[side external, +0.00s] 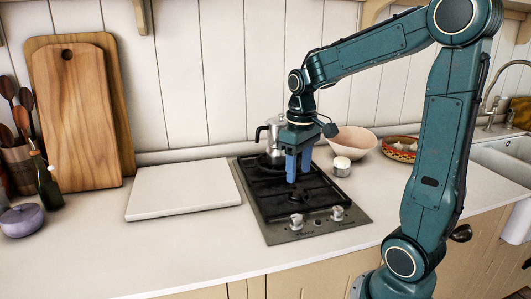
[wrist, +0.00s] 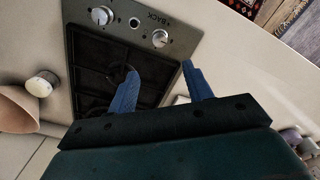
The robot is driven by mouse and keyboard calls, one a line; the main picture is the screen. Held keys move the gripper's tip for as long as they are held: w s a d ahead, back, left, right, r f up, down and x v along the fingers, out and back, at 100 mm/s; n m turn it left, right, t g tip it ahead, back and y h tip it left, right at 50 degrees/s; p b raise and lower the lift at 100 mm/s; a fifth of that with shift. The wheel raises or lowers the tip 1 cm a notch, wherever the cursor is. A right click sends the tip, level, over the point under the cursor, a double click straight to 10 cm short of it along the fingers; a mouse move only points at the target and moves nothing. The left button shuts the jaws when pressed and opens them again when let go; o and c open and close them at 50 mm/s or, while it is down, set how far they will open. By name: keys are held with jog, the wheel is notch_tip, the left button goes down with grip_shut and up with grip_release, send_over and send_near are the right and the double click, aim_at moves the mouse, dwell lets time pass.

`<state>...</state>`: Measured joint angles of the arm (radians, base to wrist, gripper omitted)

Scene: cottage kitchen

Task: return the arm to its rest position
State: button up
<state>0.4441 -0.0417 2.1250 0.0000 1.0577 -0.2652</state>
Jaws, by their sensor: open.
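My gripper (side external: 298,166) has two blue fingers that point down above the black grate of the gas hob (side external: 270,225) in the side view. In the wrist view my gripper (wrist: 158,82) shows its fingers spread apart with nothing between them. The hob also shows there (wrist: 180,48), beyond the fingers. My arm reaches from the right over the counter, bent at the elbow. I cannot tell the exact height of the fingertips above the grate.
A moka pot (side external: 274,137) stands on the hob behind my gripper. A pink bowl (side external: 352,141), a small white-topped jar (side external: 341,167) and a patterned dish (side external: 400,148) are to the right. A white board (side external: 183,189) lies left. Cutting boards (side external: 82,115) lean against the wall. The front counter is clear.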

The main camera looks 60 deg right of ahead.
jog(key=shift+r, duration=0.15)
jog(key=s+a+r+n+t, duration=0.1)
jog(key=s+a+r+t, duration=0.1)
jog(key=s+a, duration=0.2)
jog(key=s+a+r+n+t, duration=0.1)
jog(key=s+a+r+t, duration=0.1)
jog(key=s+a, duration=0.3)
jog(key=shift+s+a+t, duration=0.2)
jog(key=shift+a+t, duration=0.6)
jog(key=shift+a, duration=1.15)
jog(key=shift+r, duration=0.1)
